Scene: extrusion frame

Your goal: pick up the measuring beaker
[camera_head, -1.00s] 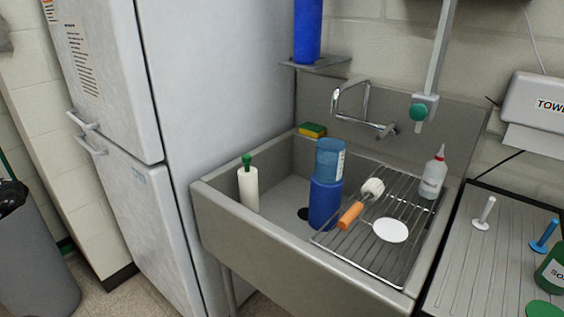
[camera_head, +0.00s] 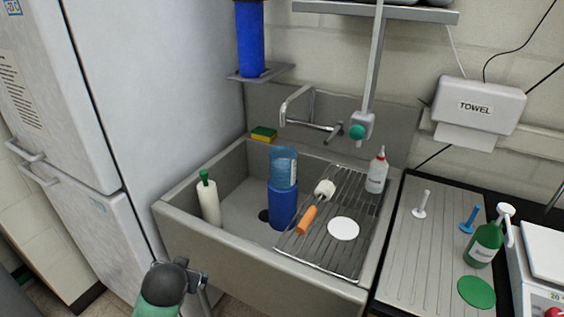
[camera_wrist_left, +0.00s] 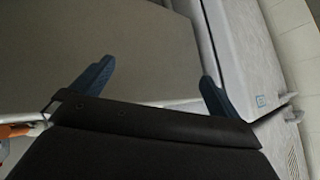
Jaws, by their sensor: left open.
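A translucent blue vessel with pale markings (camera_head: 284,167), which looks like the measuring beaker, shows in the head view in the sink. It is directly above a solid blue cylinder (camera_head: 283,205); I cannot tell if it rests on it or stands behind it. My left arm comes in at the bottom of the head view, in front of the sink and well apart from the vessel. In the left wrist view my left gripper (camera_wrist_left: 155,78) is open with nothing between its blue fingers. The vessel is not in that view. My right gripper is not in view.
The sink (camera_head: 230,258) has a raised front wall. A wire rack (camera_head: 312,248) holds an orange-handled brush (camera_head: 308,217), a white disc (camera_head: 343,229) and a squeeze bottle (camera_head: 377,172). A white bottle (camera_head: 208,200) stands at left. The faucet (camera_head: 300,108) hangs behind; a fridge (camera_head: 160,100) flanks the left.

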